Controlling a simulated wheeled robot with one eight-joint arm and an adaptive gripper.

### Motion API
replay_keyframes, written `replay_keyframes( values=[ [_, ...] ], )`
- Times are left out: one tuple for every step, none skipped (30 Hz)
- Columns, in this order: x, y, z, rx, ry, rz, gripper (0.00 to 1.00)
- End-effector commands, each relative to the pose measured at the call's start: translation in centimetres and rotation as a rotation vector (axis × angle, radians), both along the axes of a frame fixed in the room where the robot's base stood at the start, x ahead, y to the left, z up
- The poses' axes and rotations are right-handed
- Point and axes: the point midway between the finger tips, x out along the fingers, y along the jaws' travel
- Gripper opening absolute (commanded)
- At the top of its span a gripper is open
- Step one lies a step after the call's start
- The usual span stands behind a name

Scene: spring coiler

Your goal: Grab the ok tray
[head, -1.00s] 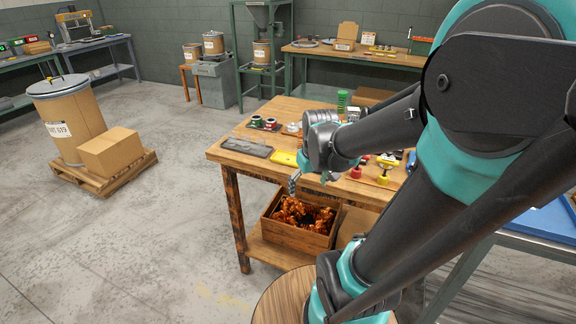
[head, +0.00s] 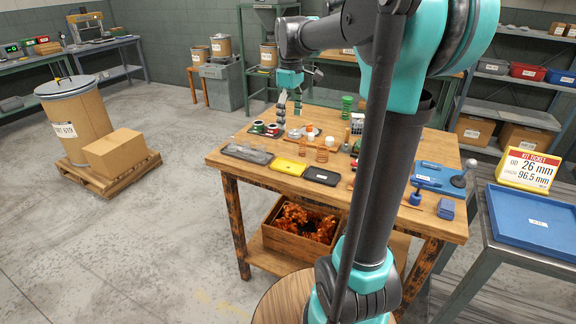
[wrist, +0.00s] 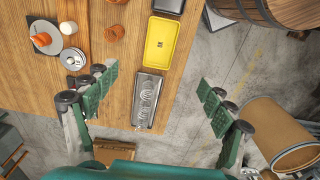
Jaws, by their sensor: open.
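Three small shallow trays lie along the table's front left edge: a grey one (head: 247,154) with round coils inside, a yellow one (head: 288,166) and a black one (head: 321,176). Their labels are too small to read, so I cannot tell which is the ok tray. My gripper (head: 290,110) is open and empty, above the table's left part. In the wrist view, my gripper (wrist: 157,78) has its fingers wide apart, one on each side of the grey tray (wrist: 147,103) in the picture. The yellow tray (wrist: 160,42) lies just beyond, with the black tray (wrist: 168,5) cut off at the top.
A crate of orange scrap (head: 298,240) sits underneath. A larger blue tray (head: 536,222) and ticket sign (head: 528,168) are at right.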

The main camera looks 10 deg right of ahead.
Motion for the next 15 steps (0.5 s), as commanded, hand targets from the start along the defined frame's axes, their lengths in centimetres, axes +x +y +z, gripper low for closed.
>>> replay_keyframes(
  values=[
    [0.3, 0.1, 0.3, -0.001, 0.006, 0.014, 0.83],
    [0.3, 0.1, 0.2, -0.001, 0.008, 0.019, 0.83],
    [0.4, 0.1, 0.0, -0.001, 0.009, 0.023, 0.83],
    [0.4, 0.1, -0.4, -0.001, 0.009, 0.024, 0.83],
    [0.3, 0.1, -0.9, -0.001, 0.009, 0.024, 0.83],
    [0.3, 0.1, -1.5, -0.001, 0.009, 0.023, 0.83],
    [0.3, 0.1, -2.1, -0.001, 0.009, 0.023, 0.83],
    [0.3, 0.1, -2.7, -0.001, 0.009, 0.023, 0.83],
    [0.3, 0.1, -3.6, -0.001, 0.009, 0.022, 0.83],
    [0.3, 0.1, -4.2, -0.001, 0.009, 0.022, 0.83],
    [0.3, 0.1, -4.8, -0.001, 0.009, 0.022, 0.83],
    [0.3, 0.1, -5.6, -0.001, 0.009, 0.022, 0.83],
    [0.3, 0.1, -6.2, -0.001, 0.008, 0.022, 0.83],
    [0.3, 0.1, -6.8, -0.001, 0.008, 0.022, 0.83],
    [0.3, 0.1, -7.5, -0.001, 0.008, 0.021, 0.83]
  ],
)
